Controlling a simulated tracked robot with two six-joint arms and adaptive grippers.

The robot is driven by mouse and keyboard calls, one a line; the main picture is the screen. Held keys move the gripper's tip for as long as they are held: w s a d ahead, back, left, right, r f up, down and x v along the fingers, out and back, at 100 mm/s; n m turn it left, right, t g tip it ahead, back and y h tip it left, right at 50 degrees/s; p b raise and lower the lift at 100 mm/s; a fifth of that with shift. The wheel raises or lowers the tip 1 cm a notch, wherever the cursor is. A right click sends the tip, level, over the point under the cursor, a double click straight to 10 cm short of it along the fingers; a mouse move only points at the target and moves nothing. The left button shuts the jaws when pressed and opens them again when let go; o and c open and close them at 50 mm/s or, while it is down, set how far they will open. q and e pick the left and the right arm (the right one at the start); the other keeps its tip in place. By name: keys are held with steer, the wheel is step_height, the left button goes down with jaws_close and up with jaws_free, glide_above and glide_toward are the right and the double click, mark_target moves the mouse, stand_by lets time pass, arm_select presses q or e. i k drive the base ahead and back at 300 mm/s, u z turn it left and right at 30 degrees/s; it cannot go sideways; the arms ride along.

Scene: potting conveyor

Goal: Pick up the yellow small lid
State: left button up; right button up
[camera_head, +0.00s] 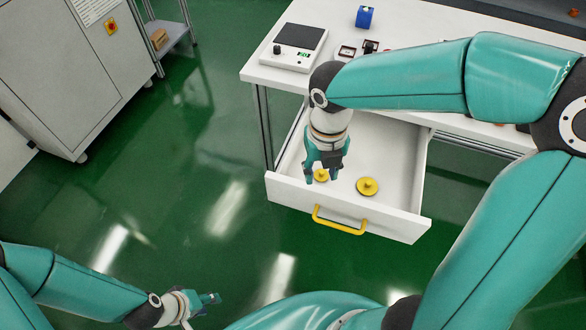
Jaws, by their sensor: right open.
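A small yellow lid (321,176) with a knob lies in the open white drawer (400,203). It is partly hidden by my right gripper (321,177), which points down at it with its fingers open. I cannot tell whether the fingers touch the lid. A larger yellow lid (368,187) with a knob lies in the drawer to the right of the small one, apart from it. My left gripper (212,301) is low at the left over the floor, away from the drawer; its finger opening is too small to tell.
The drawer's front has a yellow handle (340,221). On the white table (262,72) above stand a scale (296,45), a blue item (364,17) and small dark parts (358,49). A grey cabinet (70,70) and a shelf (163,32) stand at the upper left. The green floor between is clear.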

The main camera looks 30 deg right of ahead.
mark_target(320, 175)
steer(key=u, duration=0.55)
steer(key=i, duration=0.65)
steer(key=u, duration=0.75)
steer(key=i, duration=0.35)
steer(key=z, duration=2.35)
